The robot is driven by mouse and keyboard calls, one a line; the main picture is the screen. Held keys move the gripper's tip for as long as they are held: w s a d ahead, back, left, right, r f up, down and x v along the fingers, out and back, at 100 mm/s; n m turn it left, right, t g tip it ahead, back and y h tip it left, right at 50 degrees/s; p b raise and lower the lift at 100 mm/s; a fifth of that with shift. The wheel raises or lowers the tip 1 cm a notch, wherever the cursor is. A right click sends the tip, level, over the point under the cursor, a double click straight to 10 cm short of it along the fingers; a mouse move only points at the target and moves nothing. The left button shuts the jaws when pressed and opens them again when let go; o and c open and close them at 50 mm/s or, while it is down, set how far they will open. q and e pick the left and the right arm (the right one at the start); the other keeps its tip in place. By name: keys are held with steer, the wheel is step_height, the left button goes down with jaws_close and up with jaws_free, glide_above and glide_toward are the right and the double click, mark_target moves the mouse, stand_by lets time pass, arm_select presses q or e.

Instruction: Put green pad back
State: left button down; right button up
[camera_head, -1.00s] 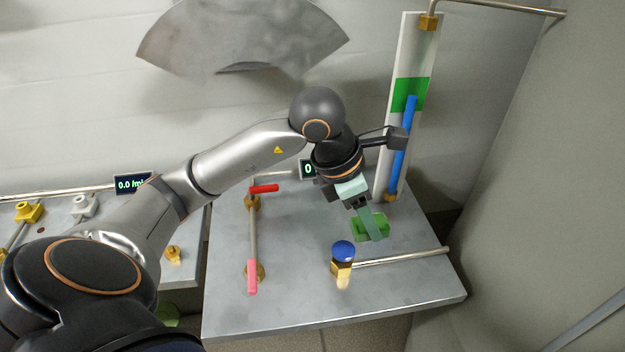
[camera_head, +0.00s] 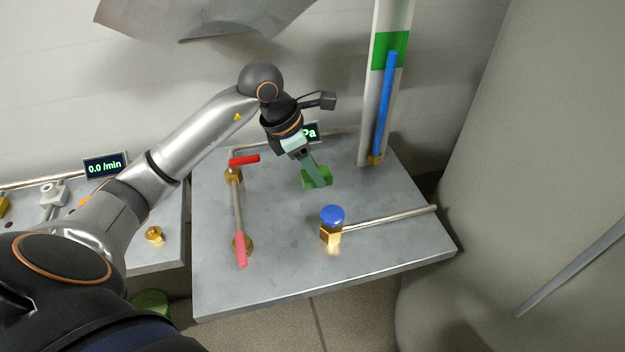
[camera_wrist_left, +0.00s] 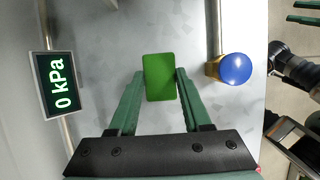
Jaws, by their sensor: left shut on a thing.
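The green pad (camera_head: 318,178) is a small flat block between the fingertips of my left gripper (camera_head: 316,172). In the left wrist view the pad (camera_wrist_left: 160,77) fills the gap between the two green fingers (camera_wrist_left: 160,88), which are shut on it. It is at or just above the grey tabletop; I cannot tell whether it touches. My right gripper is outside the head view. Two green bars at the wrist view's upper right edge look like its fingers (camera_wrist_left: 306,12), cut off by the frame.
A blue knob (camera_head: 332,215) on a brass fitting stands in front of the pad. Left is a pipe with red (camera_head: 244,160) and pink handles (camera_head: 241,250). A pressure display (camera_wrist_left: 56,83) stands behind. A white panel (camera_head: 382,90) with a blue bar rises back right. The grey tabletop (camera_head: 290,285) is clear in front.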

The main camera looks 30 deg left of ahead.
mark_target(313, 193)
arm_select(q)
steer(key=shift+w+a+f, duration=0.4)
steer(key=shift+w+f, duration=0.15)
steer(key=shift+f, duration=0.25)
step_height(313, 193, down, 3)
steer(key=shift+w+a+f, duration=0.1)
steer(key=shift+f, duration=0.1)
steer(key=shift+f, duration=0.15)
steer(key=shift+c, duration=1.7)
jaws_free()
